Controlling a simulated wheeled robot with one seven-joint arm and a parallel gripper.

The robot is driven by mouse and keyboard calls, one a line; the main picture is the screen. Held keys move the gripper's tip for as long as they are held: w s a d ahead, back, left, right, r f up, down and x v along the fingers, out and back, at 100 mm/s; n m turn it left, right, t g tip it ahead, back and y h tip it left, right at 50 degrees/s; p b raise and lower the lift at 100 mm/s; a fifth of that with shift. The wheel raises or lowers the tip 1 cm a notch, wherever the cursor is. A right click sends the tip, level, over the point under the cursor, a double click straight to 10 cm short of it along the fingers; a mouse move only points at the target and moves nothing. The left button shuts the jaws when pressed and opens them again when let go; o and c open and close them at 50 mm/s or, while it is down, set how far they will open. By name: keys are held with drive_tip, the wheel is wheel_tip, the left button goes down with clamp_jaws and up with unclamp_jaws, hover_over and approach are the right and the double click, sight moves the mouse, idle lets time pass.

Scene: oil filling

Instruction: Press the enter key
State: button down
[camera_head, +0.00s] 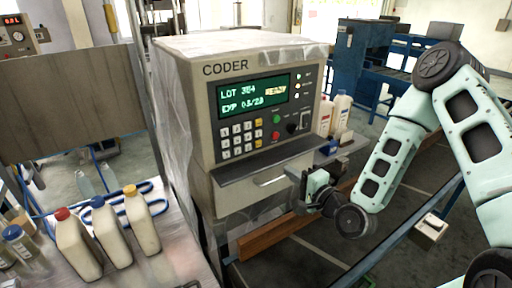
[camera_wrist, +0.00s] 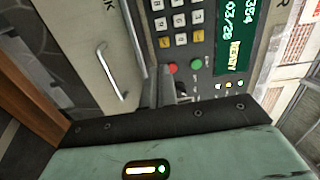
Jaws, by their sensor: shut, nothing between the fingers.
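The coder (camera_head: 238,75) is a grey cabinet with a lit display reading LOT 354, EXP 03/28 and READY. Its keypad (camera_head: 238,139) has pale keys and a right-hand column of yellow-orange keys (camera_head: 258,133). The key labels are too small to read, so I cannot tell which is enter. The keypad also shows sideways at the top of the wrist view (camera_wrist: 180,20). My gripper (camera_head: 296,174) is shut and empty, in front of the coder, below and right of the keypad and apart from it. Its fingers (camera_wrist: 166,76) show near the red button in the wrist view.
A green button (camera_head: 276,118), a red button (camera_head: 276,135) and a black knob (camera_head: 292,128) sit right of the keypad. A shelf (camera_head: 260,165) juts out below the panel, with a drawer handle under it. Capped bottles (camera_head: 108,232) stand at lower left.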

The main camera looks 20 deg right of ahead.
drive_tip(key=shift+d+r+m+t, duration=0.2)
drive_tip(key=shift+m+t, duration=0.1)
drive_tip(key=shift+f+b, duration=0.15)
drive_tip(key=shift+b, duration=0.25)
drive_tip(key=w+b, duration=0.2)
drive_tip(key=b, duration=0.5)
drive_tip(key=shift+b, duration=0.35)
drive_tip(key=shift+w+a+b, duration=0.15)
drive_tip(key=shift+b, duration=1)
drive_tip(key=b, duration=0.3)
drive_tip(key=shift+a+f, duration=0.2)
